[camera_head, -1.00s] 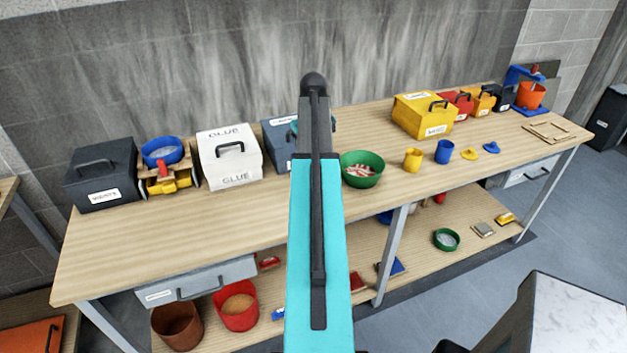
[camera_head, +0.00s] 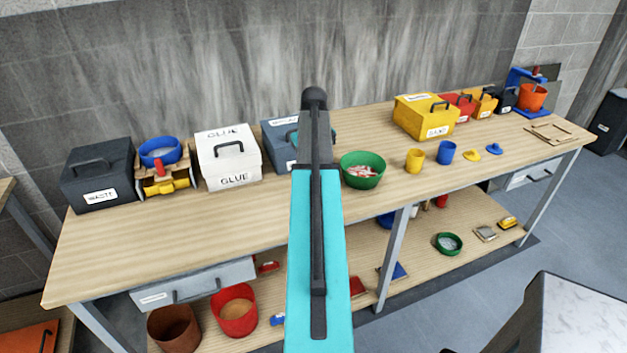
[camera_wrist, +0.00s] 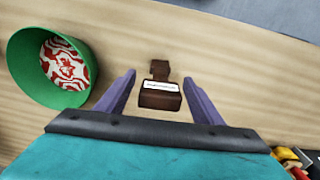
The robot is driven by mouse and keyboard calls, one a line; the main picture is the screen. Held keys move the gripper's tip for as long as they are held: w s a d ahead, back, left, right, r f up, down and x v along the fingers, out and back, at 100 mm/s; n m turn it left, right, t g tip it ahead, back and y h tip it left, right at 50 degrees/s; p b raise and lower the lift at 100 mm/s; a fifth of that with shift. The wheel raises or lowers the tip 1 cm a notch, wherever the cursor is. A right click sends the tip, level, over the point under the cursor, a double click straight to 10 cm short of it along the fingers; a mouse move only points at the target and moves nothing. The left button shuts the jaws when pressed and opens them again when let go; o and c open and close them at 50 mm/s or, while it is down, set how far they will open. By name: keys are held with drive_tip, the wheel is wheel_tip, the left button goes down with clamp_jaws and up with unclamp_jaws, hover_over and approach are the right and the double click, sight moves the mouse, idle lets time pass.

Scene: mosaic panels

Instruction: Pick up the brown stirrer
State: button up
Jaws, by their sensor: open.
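The brown stirrer (camera_wrist: 159,100) shows in the wrist view as a small dark brown block with a white label and a narrower stub at its far end. It is over the wooden tabletop, between the two purple fingers of my gripper (camera_wrist: 158,79). The fingers are open, with a gap on each side of the stirrer. I cannot tell how far above or below the fingertips it is. In the head view my arm hides the stirrer and the fingers.
A green bowl (camera_head: 362,181) with red and white pieces stands close beside my gripper; it also shows in the wrist view (camera_wrist: 30,75). A yellow cup (camera_head: 414,161) and a blue cup (camera_head: 445,152) stand farther right. A white glue box (camera_head: 230,170) stands left.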

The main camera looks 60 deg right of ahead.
drive_tip(key=shift+c, duration=0.4)
drive_tip(key=c, duration=1.1)
drive_tip(key=shift+r, duration=0.1)
drive_tip(key=shift+d+r+b, duration=0.1)
drive_tip(key=shift+r+b, duration=0.8)
drive_tip(key=shift+r, duration=0.6)
drive_tip(key=shift+s+r, duration=0.1)
drive_tip(key=shift+s, duration=0.2)
drive_tip(key=s+a+b, duration=0.1)
drive_tip(key=s, duration=0.4)
drive_tip(key=s+a+r+b, duration=0.1)
drive_tip(key=s+b, duration=0.1)
drive_tip(key=s, duration=0.3)
drive_tip(key=s+a+b, duration=0.1)
drive_tip(key=s+a, duration=0.1)
drive_tip(key=s, duration=0.3)
drive_tip(key=shift+r, duration=0.3)
drive_tip(key=shift+s, duration=0.1)
